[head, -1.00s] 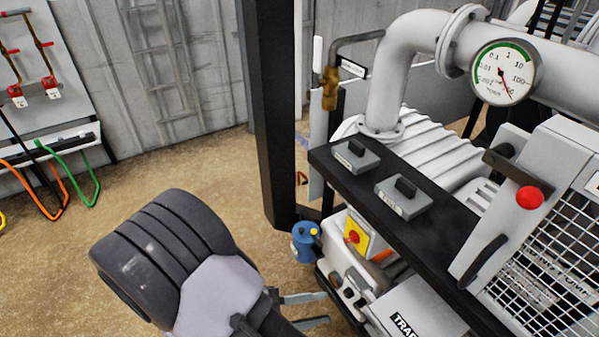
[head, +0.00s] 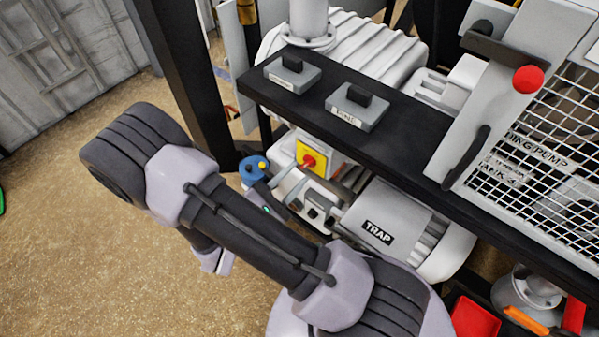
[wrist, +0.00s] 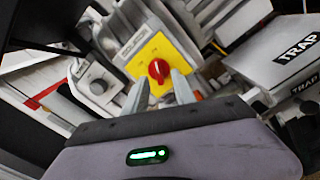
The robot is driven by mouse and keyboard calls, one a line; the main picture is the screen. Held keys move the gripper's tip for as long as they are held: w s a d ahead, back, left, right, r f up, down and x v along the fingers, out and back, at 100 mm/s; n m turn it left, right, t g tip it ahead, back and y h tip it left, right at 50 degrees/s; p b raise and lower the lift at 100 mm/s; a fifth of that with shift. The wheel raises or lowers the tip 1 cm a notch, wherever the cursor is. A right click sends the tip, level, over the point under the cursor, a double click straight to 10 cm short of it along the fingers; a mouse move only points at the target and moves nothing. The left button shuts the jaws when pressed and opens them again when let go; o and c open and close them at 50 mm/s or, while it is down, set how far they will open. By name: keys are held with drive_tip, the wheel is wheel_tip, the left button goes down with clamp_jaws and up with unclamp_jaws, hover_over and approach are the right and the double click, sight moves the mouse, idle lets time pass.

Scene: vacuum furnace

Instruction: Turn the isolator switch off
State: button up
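The isolator switch is a red rotary knob on a yellow plate (head: 311,155) on a white box, low under the black shelf in the head view. In the wrist view the red knob (wrist: 158,70) sits on the yellow plate (wrist: 148,56), with a label reading ISOLATOR above it. My gripper (wrist: 160,82) is open, its two grey fingers pointing at the knob, one on each side in the picture. I cannot tell whether they touch it.
The black shelf (head: 400,150) with two labelled switch boxes overhangs the isolator. A white cylinder marked TRAP (head: 385,222) is to the right. A grey box with a black knob (wrist: 97,85) is left of the plate.

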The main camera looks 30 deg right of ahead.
drive_tip(key=shift+x, duration=1.1)
drive_tip(key=shift+a, duration=0.1)
drive_tip(key=shift+c, duration=0.4)
clamp_jaws()
